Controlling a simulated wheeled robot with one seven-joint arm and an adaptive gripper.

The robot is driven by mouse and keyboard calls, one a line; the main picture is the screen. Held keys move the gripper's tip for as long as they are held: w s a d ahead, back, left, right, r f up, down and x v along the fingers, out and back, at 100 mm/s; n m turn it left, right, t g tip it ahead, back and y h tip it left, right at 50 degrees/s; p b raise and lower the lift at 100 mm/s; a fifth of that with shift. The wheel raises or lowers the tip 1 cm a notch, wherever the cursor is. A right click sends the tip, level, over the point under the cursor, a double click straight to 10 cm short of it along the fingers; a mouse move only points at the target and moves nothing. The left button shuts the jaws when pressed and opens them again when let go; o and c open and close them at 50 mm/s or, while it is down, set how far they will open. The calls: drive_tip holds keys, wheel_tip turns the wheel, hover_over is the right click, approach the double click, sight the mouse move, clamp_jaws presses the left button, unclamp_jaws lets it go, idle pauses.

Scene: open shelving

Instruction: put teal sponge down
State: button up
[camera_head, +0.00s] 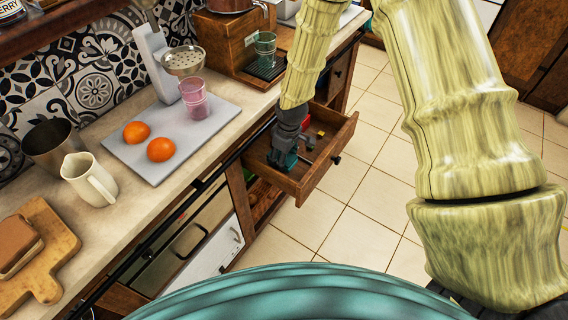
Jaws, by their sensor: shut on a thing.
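My gripper (285,155) points down into an open wooden drawer (318,167) below the counter. It is shut on the teal sponge (283,160), which shows only as a small dark teal patch at the fingertips. The sponge is inside the drawer's walls, toward its left part. I cannot tell whether it touches the drawer floor. The fingers and the wrist hide much of it.
A red object (305,122) lies at the back of the drawer. On the counter are a grey board (170,125) with two oranges and a pink glass, a cream jug (90,180), and a wooden coffee box (228,40). The tiled floor (340,215) is clear.

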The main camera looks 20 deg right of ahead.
drive_tip(key=shift+f, duration=1.9)
drive_tip(key=shift+f, duration=0.15)
drive_tip(key=o, duration=0.9)
drive_tip(key=shift+c, duration=0.2)
drive_tip(key=shift+s+d+r+b, duration=0.1)
drive_tip(key=shift+s+d+r, duration=0.1)
drive_tip(key=shift+r, duration=1.85)
drive_tip(key=shift+s+d+r+b, duration=0.1)
drive_tip(key=shift+s+r+b, duration=0.05)
drive_tip(key=shift+r, duration=1.85)
drive_tip(key=shift+s+d+r+b, duration=0.1)
drive_tip(key=shift+s+d+r, duration=0.1)
drive_tip(key=shift+r, duration=1.85)
drive_tip(key=shift+r, duration=0.1)
